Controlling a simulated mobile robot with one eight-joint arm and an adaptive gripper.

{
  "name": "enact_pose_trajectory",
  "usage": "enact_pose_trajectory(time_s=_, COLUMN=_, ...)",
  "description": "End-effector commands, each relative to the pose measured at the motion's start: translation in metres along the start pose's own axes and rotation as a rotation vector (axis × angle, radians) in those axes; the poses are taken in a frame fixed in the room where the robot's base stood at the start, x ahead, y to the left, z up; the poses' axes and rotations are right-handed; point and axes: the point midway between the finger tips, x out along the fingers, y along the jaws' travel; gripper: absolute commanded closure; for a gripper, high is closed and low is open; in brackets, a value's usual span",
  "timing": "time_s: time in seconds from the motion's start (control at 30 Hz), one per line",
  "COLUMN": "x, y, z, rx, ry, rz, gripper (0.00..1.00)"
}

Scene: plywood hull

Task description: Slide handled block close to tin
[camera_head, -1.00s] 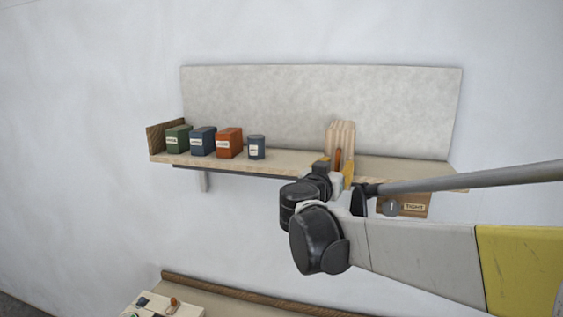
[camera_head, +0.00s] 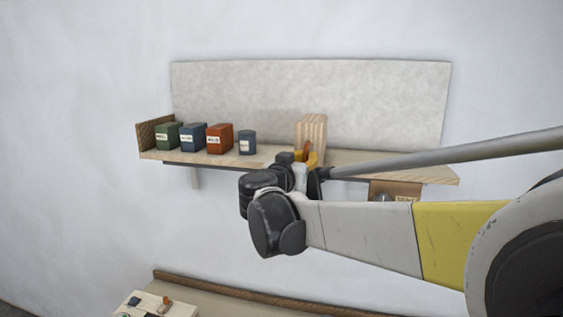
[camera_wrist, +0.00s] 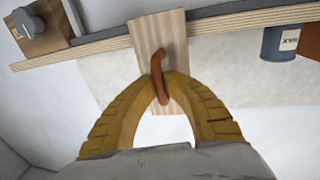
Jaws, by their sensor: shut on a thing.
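The handled block (camera_head: 312,125) is a pale striped wooden block standing on the wall shelf, with an orange-brown handle on its front. My gripper (camera_head: 306,160) is at the block's front, shut on the handle. In the wrist view the yellow fingers of my gripper (camera_wrist: 162,88) close around the handle (camera_wrist: 159,65), with the block (camera_wrist: 145,35) right behind it. The tin is a small dark blue round can (camera_head: 247,143) on the shelf, left of the block with a gap between. It also shows in the wrist view (camera_wrist: 284,43) at the upper right.
Green (camera_head: 168,136), blue (camera_head: 193,137) and orange (camera_head: 219,139) boxes stand left of the tin. A wooden end board (camera_head: 150,135) closes the shelf's left end. The shelf (camera_head: 272,154) is bare between tin and block. A brown box (camera_wrist: 45,28) hangs below the shelf's right part.

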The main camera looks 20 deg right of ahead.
Motion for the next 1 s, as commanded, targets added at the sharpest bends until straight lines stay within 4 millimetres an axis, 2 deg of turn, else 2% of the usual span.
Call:
enact_pose_trajectory(time_s=0.03, x=-0.004, y=-0.018, z=0.002, rx=0.0, ry=0.0, rz=-0.007, gripper=1.0)
enact_pose_trajectory(time_s=0.2, x=-0.013, y=-0.062, z=0.002, rx=0.0, ry=0.0, rz=-0.005, gripper=1.0)
enact_pose_trajectory(time_s=0.4, x=-0.021, y=-0.102, z=0.001, rx=0.0, ry=0.0, rz=-0.003, gripper=1.0)
enact_pose_trajectory(time_s=0.5, x=-0.023, y=-0.115, z=0.001, rx=0.0, ry=-0.001, rz=-0.002, gripper=1.0)
enact_pose_trajectory(time_s=0.7, x=-0.025, y=-0.127, z=0.0, rx=0.0, ry=-0.001, rz=0.0, gripper=1.0)
enact_pose_trajectory(time_s=1.0, x=-0.025, y=-0.128, z=0.0, rx=0.0, ry=-0.001, rz=0.0, gripper=1.0)
